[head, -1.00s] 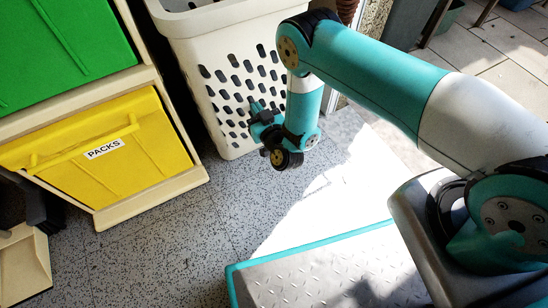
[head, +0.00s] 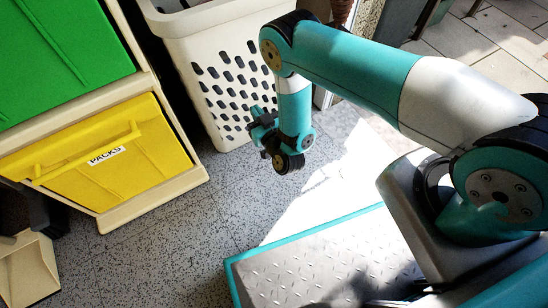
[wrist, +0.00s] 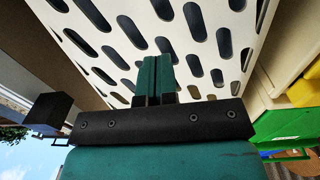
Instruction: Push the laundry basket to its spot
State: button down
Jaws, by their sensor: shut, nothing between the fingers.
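The laundry basket (head: 224,75) is white with rows of oval holes. It stands upright on the speckled floor at the top middle of the head view, right of the drawer cabinet. Its perforated wall (wrist: 120,15) fills most of the wrist view. My gripper (head: 256,118) is in front of the basket's near wall, at its lower half. In the wrist view its teal fingers (wrist: 155,75) are together with nothing between them, pointing at the wall. The tips are at or very close to the wall; I cannot tell if they touch. No marked spot shows.
A cabinet with a green drawer (head: 60,55) and a yellow drawer (head: 105,150) labelled PACKS stands close on the basket's left. A cream container (head: 25,268) is at the lower left. Speckled floor (head: 170,240) in front is free. Paler tiles lie at upper right.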

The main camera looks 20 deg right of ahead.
jog(key=s+d+p, duration=0.1)
jog(key=s+p, duration=0.5)
jog(key=p, duration=0.4)
dwell(0.6)
